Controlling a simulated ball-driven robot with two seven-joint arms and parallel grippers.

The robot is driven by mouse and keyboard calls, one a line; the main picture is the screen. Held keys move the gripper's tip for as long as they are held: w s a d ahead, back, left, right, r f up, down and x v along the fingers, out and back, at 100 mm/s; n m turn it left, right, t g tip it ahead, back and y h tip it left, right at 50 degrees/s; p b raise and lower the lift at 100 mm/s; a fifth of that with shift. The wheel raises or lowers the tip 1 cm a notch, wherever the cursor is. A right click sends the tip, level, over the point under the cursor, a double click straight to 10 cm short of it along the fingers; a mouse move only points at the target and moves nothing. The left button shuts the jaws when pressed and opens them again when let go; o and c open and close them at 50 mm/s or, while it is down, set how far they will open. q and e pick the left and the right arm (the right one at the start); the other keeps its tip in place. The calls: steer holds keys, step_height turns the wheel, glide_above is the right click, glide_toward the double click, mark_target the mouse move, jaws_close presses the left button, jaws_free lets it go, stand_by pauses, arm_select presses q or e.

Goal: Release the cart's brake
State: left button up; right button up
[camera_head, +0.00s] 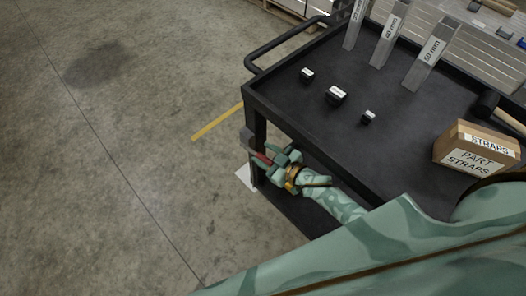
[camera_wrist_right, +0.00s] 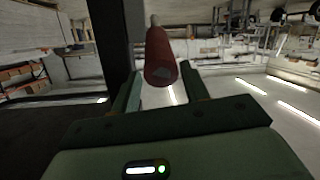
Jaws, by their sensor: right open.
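The black cart (camera_head: 330,130) stands at the right of the head view, with a push handle at its far left end. A red brake grip (camera_head: 262,158) shows at the cart's near left corner, beside the leg. My right gripper (camera_head: 276,160) is at this grip, below the top tray's edge. In the right wrist view the red grip (camera_wrist_right: 160,58) stands between the two fingers of my right gripper (camera_wrist_right: 163,92), which are open and apart from each other. I cannot tell whether a finger touches it. My left gripper is not in view.
The cart's top bears small black blocks (camera_head: 336,95), metal bars marked in mm (camera_head: 430,57), a cardboard box of straps (camera_head: 478,150) and a hammer (camera_head: 490,104). Open concrete floor (camera_head: 110,170) with a yellow line (camera_head: 216,122) lies to the left.

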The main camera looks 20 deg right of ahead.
steer(key=s+d+p, duration=0.1)
steer(key=s+d, duration=0.1)
steer(key=s, duration=0.4)
steer(key=s+d+p, duration=0.1)
steer(key=s+d, duration=0.2)
steer(key=s, duration=0.3)
steer(key=shift+s+d+r+p, duration=0.3)
steer(key=shift+p, duration=0.05)
